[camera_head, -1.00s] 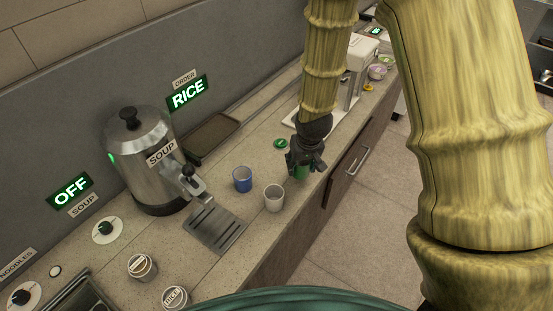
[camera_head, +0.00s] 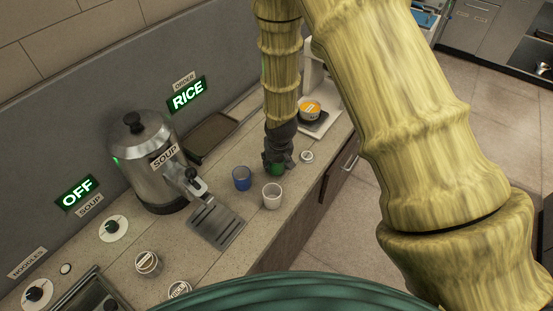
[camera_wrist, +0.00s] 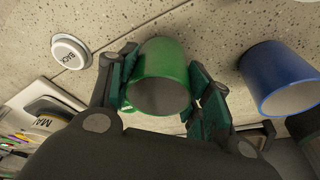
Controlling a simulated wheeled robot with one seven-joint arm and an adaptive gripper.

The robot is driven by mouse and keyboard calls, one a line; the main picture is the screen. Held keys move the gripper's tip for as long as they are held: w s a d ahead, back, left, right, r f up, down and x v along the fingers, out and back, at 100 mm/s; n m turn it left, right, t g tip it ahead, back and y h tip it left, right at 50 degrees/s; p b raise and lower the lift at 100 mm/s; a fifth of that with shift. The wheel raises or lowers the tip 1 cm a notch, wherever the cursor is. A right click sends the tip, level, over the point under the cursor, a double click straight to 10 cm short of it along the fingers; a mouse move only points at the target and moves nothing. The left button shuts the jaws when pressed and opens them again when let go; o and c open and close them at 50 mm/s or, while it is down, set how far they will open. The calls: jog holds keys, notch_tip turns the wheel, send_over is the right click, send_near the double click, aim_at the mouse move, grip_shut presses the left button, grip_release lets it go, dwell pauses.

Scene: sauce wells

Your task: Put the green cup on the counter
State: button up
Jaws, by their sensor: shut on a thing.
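The green cup (camera_wrist: 160,62) is between the two fingers of my gripper (camera_wrist: 160,88) in the wrist view, and the fingers are shut on its sides. In the head view my gripper (camera_head: 278,158) is over the counter (camera_head: 228,164), with a small part of the green cup (camera_head: 275,169) showing below it. The cup is close to the counter surface; I cannot tell whether it touches. My gripper is just right of the blue cup and behind the white cup.
The blue cup (camera_head: 241,179) and white cup (camera_head: 271,197) stand close by on the counter. The soup urn (camera_head: 150,165) and drip grate (camera_head: 215,225) are to the left. A small white button (camera_head: 307,156) is right of my gripper. An orange-topped container (camera_head: 309,110) stands behind.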

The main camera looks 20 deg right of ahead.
jog(key=shift+f, duration=0.35)
jog(key=o, duration=1.1)
jog(key=shift+c, duration=0.2)
jog(key=shift+r, duration=0.25)
jog(key=b+v, duration=0.4)
jog(key=v, duration=0.8)
jog(key=shift+s+f, duration=0.1)
jog(key=shift+d, duration=0.1)
